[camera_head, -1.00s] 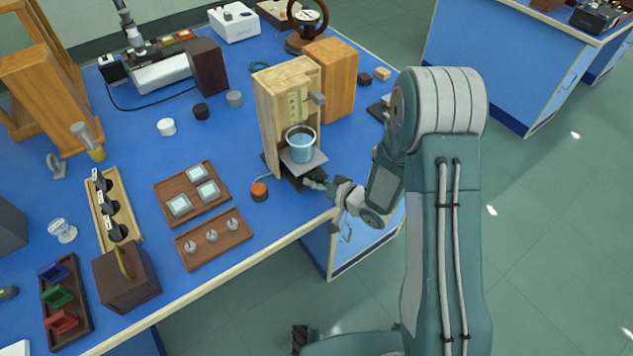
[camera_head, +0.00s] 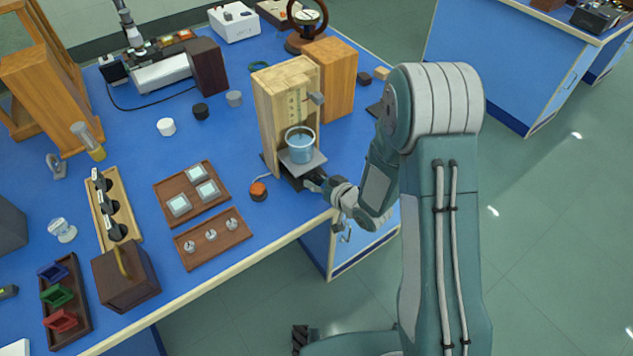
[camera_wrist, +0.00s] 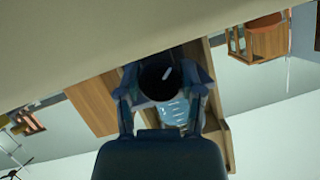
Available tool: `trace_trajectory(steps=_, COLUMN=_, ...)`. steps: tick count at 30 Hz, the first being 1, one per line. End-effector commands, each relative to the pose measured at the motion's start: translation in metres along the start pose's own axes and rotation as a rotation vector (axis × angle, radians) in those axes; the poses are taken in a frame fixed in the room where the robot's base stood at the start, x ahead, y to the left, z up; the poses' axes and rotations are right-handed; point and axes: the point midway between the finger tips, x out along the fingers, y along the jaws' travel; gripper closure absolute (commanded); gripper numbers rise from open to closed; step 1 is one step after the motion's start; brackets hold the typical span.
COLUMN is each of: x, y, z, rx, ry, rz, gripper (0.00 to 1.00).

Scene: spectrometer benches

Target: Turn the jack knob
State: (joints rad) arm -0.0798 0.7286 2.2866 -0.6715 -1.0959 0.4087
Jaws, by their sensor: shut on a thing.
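The jack stands at the bench's front edge; its grey platform (camera_head: 313,165) carries a glass beaker (camera_head: 300,148) of bluish liquid. My gripper (camera_head: 316,181) reaches in from the right, low at the jack's front right corner. In the wrist view my gripper (camera_wrist: 162,88) has its two fingers on either side of a dark round knob (camera_wrist: 160,78) and is shut on it. The beaker (camera_wrist: 174,113) shows partly behind the knob there. The head view hides the knob behind my gripper.
A wooden upright stand (camera_head: 268,115) rises behind the jack, beside a wooden block (camera_head: 333,75). An orange-topped button (camera_head: 258,190) sits left of the jack. Wooden trays (camera_head: 213,243) lie farther left on the blue bench. Open floor lies to the right.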

Motion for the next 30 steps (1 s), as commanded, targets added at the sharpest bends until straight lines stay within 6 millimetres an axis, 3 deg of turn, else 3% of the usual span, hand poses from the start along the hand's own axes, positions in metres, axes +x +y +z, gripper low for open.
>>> trace_trajectory(steps=18, x=0.0001, y=-0.0006, z=0.0001, rx=-0.532, ry=0.000, rz=0.222, gripper=0.98)
trace_trajectory(steps=30, x=0.0005, y=-0.0012, z=0.0001, rx=-0.769, ry=0.001, rz=0.318, gripper=0.98)
